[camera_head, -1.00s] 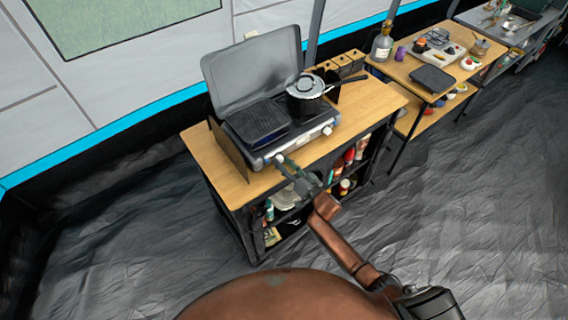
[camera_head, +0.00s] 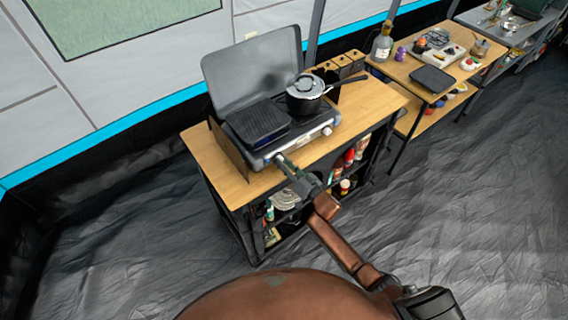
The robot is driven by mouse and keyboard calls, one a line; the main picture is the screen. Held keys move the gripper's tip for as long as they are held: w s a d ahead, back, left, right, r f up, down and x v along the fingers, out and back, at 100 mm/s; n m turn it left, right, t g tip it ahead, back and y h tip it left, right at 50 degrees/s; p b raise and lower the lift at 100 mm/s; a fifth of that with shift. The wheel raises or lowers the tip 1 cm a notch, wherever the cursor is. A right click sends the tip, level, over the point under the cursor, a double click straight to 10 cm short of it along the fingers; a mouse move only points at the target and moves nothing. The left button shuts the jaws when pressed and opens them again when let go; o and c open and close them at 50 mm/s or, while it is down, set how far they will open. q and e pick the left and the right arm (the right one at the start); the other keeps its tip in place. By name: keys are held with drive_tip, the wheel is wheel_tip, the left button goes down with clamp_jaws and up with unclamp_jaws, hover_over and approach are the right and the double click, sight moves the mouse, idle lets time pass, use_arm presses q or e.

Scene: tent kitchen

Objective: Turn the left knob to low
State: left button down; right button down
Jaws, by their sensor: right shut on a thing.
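The camp stove (camera_head: 291,146) stands on the wooden top of the cabinet with its grey lid up. My right gripper (camera_head: 280,160) reaches up to the left end of the stove's front panel. It is shut on the left knob, which is mostly hidden by the fingers, so its setting cannot be read. The right knob (camera_head: 327,131) shows at the right end of the same panel. My left gripper is not in view.
A lidded pot (camera_head: 304,105) sits on the right burner, its handle pointing right. A dark griddle (camera_head: 258,121) covers the left side. The wooden cabinet top (camera_head: 375,103) is bare at the right. Shelves below hold bottles and dishes.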

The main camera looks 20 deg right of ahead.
drive_tip(key=n, duration=0.3)
drive_tip(key=shift+r+p, duration=0.1)
drive_tip(key=shift+p, duration=0.25)
drive_tip(key=n, duration=0.4)
drive_tip(key=shift+n, duration=0.3)
drive_tip(key=n, duration=0.3)
drive_tip(key=shift+s+a+n+h+b, duration=0.1)
drive_tip(key=shift+n+h+b, duration=0.35)
drive_tip(key=shift+n, duration=1.55)
drive_tip(key=c, duration=1.6)
unclamp_jaws()
drive_tip(key=v, duration=1.2)
drive_tip(key=shift+r, duration=0.2)
